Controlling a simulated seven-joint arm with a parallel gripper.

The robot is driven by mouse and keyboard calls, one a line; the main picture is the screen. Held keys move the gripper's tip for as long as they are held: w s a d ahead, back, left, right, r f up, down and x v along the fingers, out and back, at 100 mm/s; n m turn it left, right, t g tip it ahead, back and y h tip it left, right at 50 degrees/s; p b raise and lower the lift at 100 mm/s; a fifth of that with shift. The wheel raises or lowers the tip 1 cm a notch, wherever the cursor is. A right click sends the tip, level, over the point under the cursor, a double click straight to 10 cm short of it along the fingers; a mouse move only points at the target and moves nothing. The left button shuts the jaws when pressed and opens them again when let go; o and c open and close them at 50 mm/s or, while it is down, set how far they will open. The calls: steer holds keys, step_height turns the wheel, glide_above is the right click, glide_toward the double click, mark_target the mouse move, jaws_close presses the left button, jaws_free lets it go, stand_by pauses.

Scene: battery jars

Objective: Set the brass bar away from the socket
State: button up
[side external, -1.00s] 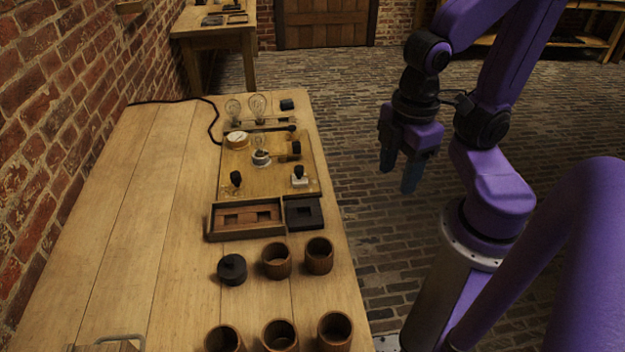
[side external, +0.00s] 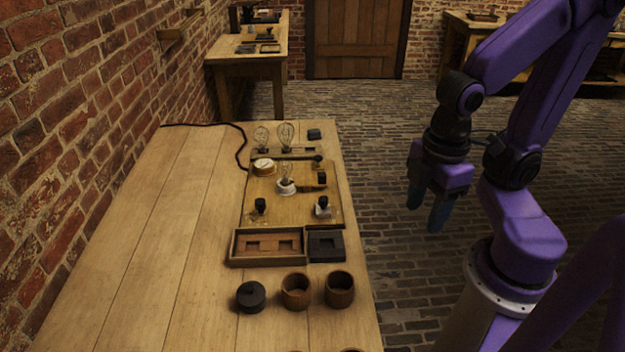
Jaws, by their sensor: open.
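My gripper (side external: 427,208) is open and empty, with its two dark fingers pointing down. It hangs over the floor to the right of the bench, apart from everything on it. On the wooden board (side external: 270,205), a clear bulb stands in a white round socket (side external: 286,187). A short bar (side external: 312,189) lies just right of the socket, close to a black upright knob (side external: 322,178). It is too small and dim for me to tell whether this is the brass bar or whether it touches the socket.
Two black-knobbed pieces (side external: 323,205) stand at the board's front. A shallow wooden tray (side external: 233,246), a dark block (side external: 326,246), a black lidded jar (side external: 251,296) and brown cups (side external: 339,290) are nearer. Two bulbs (side external: 285,135) stand behind. The bench's left side is clear.

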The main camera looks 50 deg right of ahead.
steer(key=shift+c, duration=0.2)
steer(key=w+a+r+m, duration=0.1)
steer(key=w+a, duration=0.1)
steer(key=w, duration=0.9)
steer(key=m, duration=0.3)
glide_above(322, 174)
step_height(322, 174, down, 4)
steer(key=r, duration=0.1)
step_height(322, 174, down, 17)
steer(key=shift+d+f, duration=0.1)
steer(key=shift+c, duration=0.3)
